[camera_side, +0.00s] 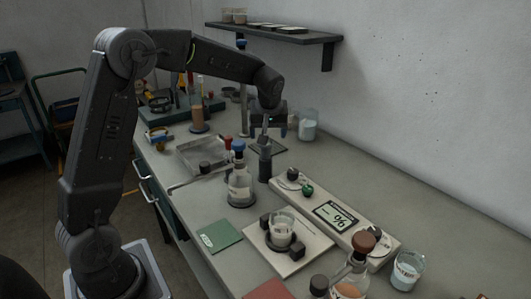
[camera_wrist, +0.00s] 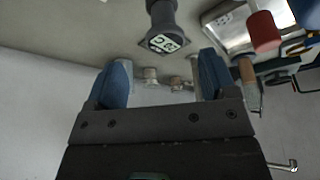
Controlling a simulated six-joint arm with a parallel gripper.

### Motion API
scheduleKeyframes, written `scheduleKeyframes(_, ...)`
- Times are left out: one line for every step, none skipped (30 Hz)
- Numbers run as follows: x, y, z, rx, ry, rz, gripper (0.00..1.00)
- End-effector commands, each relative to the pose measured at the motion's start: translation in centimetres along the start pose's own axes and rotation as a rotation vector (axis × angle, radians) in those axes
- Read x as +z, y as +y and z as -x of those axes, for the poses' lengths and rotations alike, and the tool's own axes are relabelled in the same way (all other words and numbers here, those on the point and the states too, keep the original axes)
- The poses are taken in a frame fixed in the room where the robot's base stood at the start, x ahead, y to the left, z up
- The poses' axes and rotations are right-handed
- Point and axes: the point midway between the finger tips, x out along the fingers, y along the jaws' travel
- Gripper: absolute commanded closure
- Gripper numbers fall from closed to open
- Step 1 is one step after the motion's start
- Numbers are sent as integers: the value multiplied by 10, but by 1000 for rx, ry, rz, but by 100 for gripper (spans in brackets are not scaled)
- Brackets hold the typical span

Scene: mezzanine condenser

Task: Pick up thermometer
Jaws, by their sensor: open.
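No thermometer can be made out with certainty. In the wrist view a dark rod-like thing with a square end and a pale marked face (camera_wrist: 165,40) lies ahead of the gap between my fingers. It may be the thermometer. My gripper (camera_wrist: 162,75) is open, with its two blue fingertips apart and nothing seen between them. In the side view my gripper (camera_side: 273,132) hangs over the bench, just above a dark upright cylinder (camera_side: 264,163). I cannot tell whether that cylinder is the same thing, or whether my fingers touch it.
A glass flask with a blue stopper (camera_side: 240,187) stands close to the cylinder. A beaker (camera_side: 308,126) is behind my gripper by the wall. A metal tray (camera_side: 200,152) lies to the left. A long device with a display (camera_side: 338,214) and a green pad (camera_side: 219,236) are nearer the front.

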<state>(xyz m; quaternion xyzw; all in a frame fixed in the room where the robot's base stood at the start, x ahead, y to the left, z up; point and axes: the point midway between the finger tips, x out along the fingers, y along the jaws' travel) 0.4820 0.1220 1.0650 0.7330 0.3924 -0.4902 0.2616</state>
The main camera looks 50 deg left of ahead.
Motion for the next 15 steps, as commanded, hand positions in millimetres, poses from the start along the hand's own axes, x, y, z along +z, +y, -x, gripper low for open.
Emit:
scheduleKeyframes(0, -1, -10, -3, -2, 0, 22)
scheduleKeyframes(0, -1, -15, -2, -2, 0, 22)
scheduleKeyframes(0, 0, -19, -1, -1, 1, 22)
scheduleKeyframes(0, 0, -22, -1, -1, 1, 22)
scheduleKeyframes(0, 0, -25, -1, -2, 0, 22)
scheduleKeyframes(0, 0, -28, 0, -1, 0, 22)
scheduleKeyframes(0, 0, -29, 1, -1, 0, 22)
scheduleKeyframes(0, 0, -30, 1, 0, 0, 22)
scheduleKeyframes(0, -1, -32, 1, -1, 0, 22)
scheduleKeyframes(0, -1, -35, 0, -1, 0, 22)
scheduleKeyframes(1, -2, -38, -1, -2, 0, 22)
scheduleKeyframes(1, -3, -43, -1, -2, 0, 22)
scheduleKeyframes(2, -4, -48, -2, -3, 0, 22)
scheduleKeyframes(2, -5, -53, -3, -4, 0, 22)
scheduleKeyframes(2, -7, -59, -2, -3, 0, 22)
